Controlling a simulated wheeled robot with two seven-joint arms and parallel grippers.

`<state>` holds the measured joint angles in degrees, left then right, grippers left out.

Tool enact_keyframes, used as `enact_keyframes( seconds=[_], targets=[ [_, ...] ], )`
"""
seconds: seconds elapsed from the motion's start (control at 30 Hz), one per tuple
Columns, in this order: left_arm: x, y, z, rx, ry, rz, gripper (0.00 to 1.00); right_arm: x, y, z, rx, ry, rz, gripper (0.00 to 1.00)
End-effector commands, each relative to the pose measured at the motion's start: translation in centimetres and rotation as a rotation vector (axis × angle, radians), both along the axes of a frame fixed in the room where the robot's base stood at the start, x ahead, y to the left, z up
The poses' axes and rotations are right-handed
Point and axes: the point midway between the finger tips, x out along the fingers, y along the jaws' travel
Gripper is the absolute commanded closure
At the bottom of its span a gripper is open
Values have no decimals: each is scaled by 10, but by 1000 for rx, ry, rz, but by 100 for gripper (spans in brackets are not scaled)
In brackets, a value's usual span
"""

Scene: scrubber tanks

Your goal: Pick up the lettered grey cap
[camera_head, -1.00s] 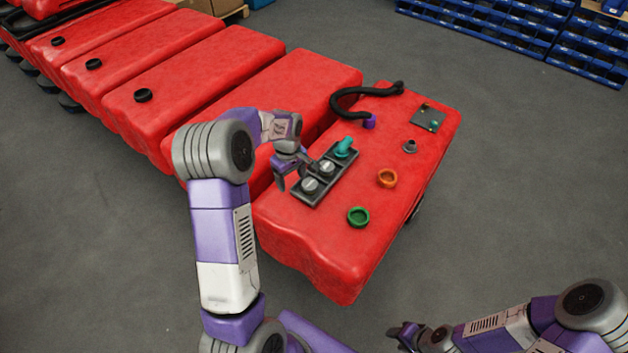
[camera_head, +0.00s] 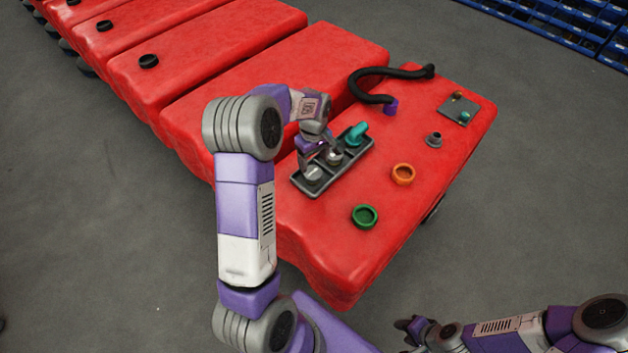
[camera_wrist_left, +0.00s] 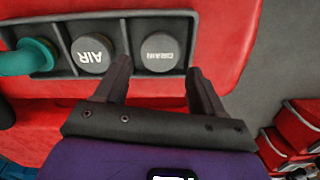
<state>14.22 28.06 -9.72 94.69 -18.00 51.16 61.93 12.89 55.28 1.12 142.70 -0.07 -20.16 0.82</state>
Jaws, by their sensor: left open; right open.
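Two grey lettered caps sit in a dark tray (camera_head: 338,176) on the red tank. In the left wrist view the tray (camera_wrist_left: 190,22) holds a cap marked AIR (camera_wrist_left: 91,53) and a cap whose small lettering seems to read DRAIN (camera_wrist_left: 162,52). They also show in the head view, the AIR one (camera_head: 335,157) in the middle and the other (camera_head: 312,175) at the near end. A teal part (camera_wrist_left: 28,57) fills the third compartment. My left gripper (camera_wrist_left: 159,70) is open and empty, its fingertips either side of the DRAIN cap's near edge. My right gripper (camera_head: 408,330) is open, low, away from the tank.
A green ring (camera_head: 364,216), an orange ring (camera_head: 403,174), a small grey part (camera_head: 434,139) and a square plate (camera_head: 459,110) lie on the tank (camera_head: 330,245). A black hose (camera_head: 375,73) with a purple end lies behind the tray. More red tanks stand to the left.

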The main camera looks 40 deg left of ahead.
Motion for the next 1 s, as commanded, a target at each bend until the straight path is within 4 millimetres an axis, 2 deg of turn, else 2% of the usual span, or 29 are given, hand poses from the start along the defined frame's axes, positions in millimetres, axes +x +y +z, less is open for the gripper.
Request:
enact_keyframes(
  seconds=[0.37,0.63,0.9,1.0],
  targets=[
    [0,1,-35,-1,0,0,31,0,0,-12,0,-1,0,57],
    [0,4,-75,-1,2,1,31,0,0,-25,0,-1,0,57],
    [1,4,-78,1,-1,0,31,0,0,-25,0,0,0,57],
    [1,4,-78,1,-1,0,45,0,0,-25,0,0,0,57]
  ],
)
